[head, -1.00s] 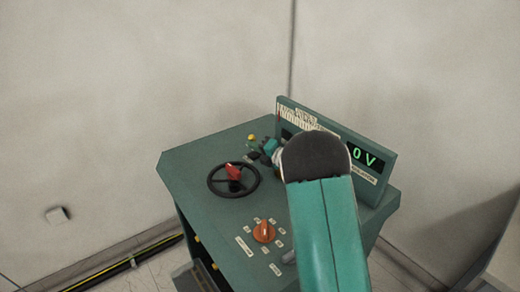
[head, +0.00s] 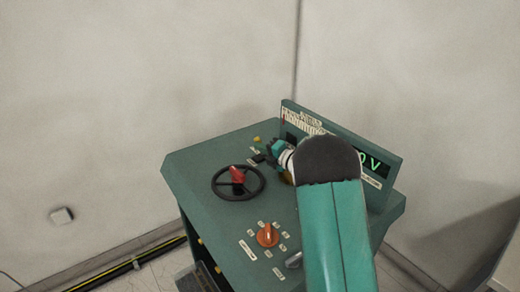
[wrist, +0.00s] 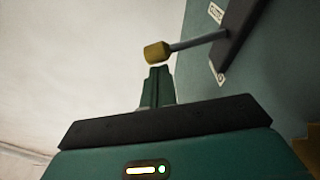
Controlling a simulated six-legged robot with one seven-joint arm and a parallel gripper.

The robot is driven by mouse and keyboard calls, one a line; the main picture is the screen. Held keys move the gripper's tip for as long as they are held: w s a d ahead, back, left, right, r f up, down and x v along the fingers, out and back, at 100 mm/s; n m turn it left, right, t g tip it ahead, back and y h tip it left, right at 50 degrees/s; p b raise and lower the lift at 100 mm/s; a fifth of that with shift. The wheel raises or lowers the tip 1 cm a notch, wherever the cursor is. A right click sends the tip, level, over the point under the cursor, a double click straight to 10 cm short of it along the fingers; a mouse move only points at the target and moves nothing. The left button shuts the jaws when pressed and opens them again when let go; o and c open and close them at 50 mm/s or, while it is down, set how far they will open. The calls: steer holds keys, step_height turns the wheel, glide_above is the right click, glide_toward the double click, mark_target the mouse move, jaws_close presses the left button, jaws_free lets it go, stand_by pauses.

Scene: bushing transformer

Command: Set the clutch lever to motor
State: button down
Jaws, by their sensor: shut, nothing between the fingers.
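The clutch lever has a yellow knob (wrist: 157,52) on a grey rod, which runs right to a dark plate on the green panel in the wrist view. In the head view only the small yellow knob (head: 258,140) shows, at the back of the console. My gripper (wrist: 159,72) is shut and empty. Its fingertips are just below the knob in the wrist view; I cannot tell whether they touch it. In the head view my gripper (head: 263,155) is low over the console's back, and my arm hides part of the surface. White labels beside the lever's plate are too small to read.
A black handwheel (head: 237,195) with a red grip stands left of my gripper on the console (head: 195,165). An orange rotary knob (head: 267,235) is nearer the front. An upright display panel (head: 390,160) stands behind my arm. Pale walls enclose the corner.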

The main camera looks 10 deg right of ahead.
steer(key=m, duration=0.1)
steer(key=d, duration=0.1)
steer(key=m, duration=0.1)
steer(key=shift+w+d+r+m+t, duration=0.3)
steer(key=shift+d, duration=0.05)
steer(key=m, duration=0.1)
steer(key=d+m, duration=0.1)
steer(key=m, duration=0.2)
steer(key=shift+w+d+r+m+t+y, duration=0.2)
steer(key=shift+w+m+t+y, duration=0.1)
steer(key=shift+t+y, duration=0.1)
steer(key=shift+r, duration=0.1)
steer(key=s+a+r, duration=0.1)
steer(key=s+r, duration=1.1)
steer(key=s, duration=0.2)
steer(key=shift+r, duration=0.4)
steer(key=shift+a, duration=0.1)
